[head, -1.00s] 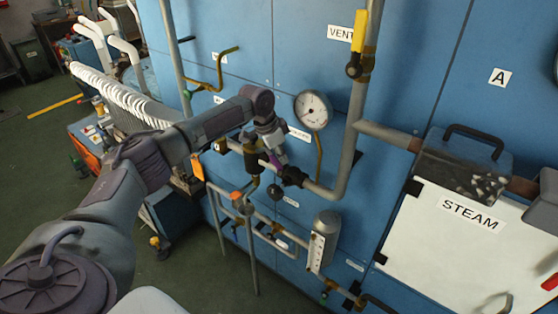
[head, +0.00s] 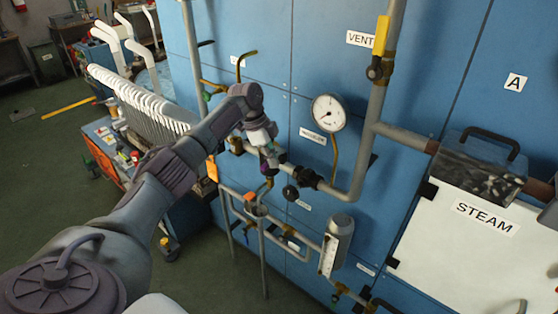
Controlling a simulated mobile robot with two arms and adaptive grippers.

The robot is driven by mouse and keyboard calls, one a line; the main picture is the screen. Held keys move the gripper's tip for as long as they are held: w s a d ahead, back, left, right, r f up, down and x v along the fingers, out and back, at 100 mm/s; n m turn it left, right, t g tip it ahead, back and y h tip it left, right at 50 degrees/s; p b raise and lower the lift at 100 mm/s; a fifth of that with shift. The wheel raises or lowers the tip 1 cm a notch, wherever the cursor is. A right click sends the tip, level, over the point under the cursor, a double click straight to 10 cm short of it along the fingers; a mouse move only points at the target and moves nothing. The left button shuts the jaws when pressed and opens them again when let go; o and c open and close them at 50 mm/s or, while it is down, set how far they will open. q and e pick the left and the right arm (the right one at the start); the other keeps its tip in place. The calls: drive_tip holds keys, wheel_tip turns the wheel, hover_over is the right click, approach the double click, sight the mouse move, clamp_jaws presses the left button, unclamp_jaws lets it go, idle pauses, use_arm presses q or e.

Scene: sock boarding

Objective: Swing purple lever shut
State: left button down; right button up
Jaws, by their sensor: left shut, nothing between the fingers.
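My left gripper (head: 270,157) is shut with nothing between its fingers. It points down at the pipe run on the blue wall, left of the round gauge. A small purple piece (head: 264,169), which looks like part of the purple lever, shows just beside the fingers. The gripper hides most of the lever and its valve, so I cannot tell the lever's exact angle or whether the fingers touch it. My right gripper is not in view.
The round gauge (head: 329,113) and the upright grey pipe (head: 369,140) stand close on the right. A yellow lever (head: 381,36) is above. A black knob (head: 290,193) and a metal cylinder (head: 341,230) sit below. White sock forms (head: 140,96) are at left.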

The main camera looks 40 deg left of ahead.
use_arm(q)
drive_tip(key=shift+a, duration=0.55)
drive_tip(key=shift+s+a, duration=0.1)
drive_tip(key=shift+a, duration=0.15)
